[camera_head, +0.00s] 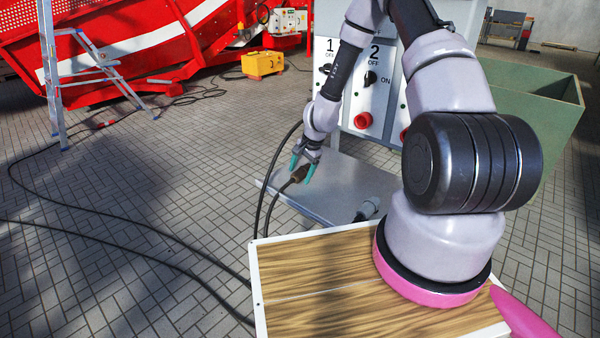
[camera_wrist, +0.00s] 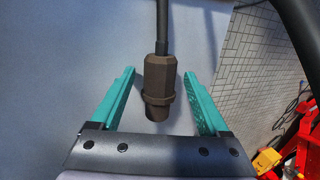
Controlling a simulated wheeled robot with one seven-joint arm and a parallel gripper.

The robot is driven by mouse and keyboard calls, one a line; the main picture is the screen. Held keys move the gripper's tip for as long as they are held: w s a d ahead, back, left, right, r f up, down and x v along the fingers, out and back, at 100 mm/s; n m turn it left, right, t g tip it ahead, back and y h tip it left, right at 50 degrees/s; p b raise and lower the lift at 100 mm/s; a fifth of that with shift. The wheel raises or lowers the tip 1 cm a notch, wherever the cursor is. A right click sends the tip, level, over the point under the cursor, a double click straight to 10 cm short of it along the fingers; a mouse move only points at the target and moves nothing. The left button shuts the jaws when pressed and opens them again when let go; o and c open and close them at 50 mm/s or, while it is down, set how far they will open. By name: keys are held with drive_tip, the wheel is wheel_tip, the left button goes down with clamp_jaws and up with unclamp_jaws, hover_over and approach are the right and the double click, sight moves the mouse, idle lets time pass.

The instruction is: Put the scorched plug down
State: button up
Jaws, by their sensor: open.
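The scorched plug (camera_wrist: 160,82) is brown and dark, with a black cable running from its end. In the wrist view it lies between the two teal fingers of my gripper (camera_wrist: 163,100), with a gap on each side. In the head view the plug (camera_head: 299,174) shows at my open gripper (camera_head: 302,172), over the left part of the grey metal plate (camera_head: 335,190). I cannot tell for certain whether the plug rests on the plate.
A switch panel (camera_head: 362,90) with red sockets stands behind. A green bin (camera_head: 530,110) is at the right. Black cables cross the paved floor at the left, near a ladder (camera_head: 85,70) and a yellow box (camera_head: 262,64).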

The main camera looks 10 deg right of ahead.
drive_tip(key=s+d+r+n+t, duration=0.1)
drive_tip(key=s+r, duration=0.2)
drive_tip(key=r, duration=0.8)
drive_tip(key=s+d+r+n, duration=0.1)
drive_tip(key=s+r, duration=0.1)
drive_tip(key=r, duration=1)
drive_tip(key=s+r+n+t, duration=0.1)
drive_tip(key=s+r+n, duration=0.15)
drive_tip(key=r, duration=0.85)
drive_tip(key=s+d+r+n+t, duration=0.1)
drive_tip(key=s+d+r, duration=0.1)
drive_tip(key=s+r, duration=0.5)
drive_tip(key=s+d+r+n+t, duration=0.1)
drive_tip(key=s+r, duration=0.6)
drive_tip(key=s, duration=0.6)
drive_tip(key=shift+s+d+r+t+h, duration=0.15)
drive_tip(key=shift+s+d+t+h, duration=0.15)
drive_tip(key=shift+d, duration=0.1)
drive_tip(key=shift+w, duration=0.1)
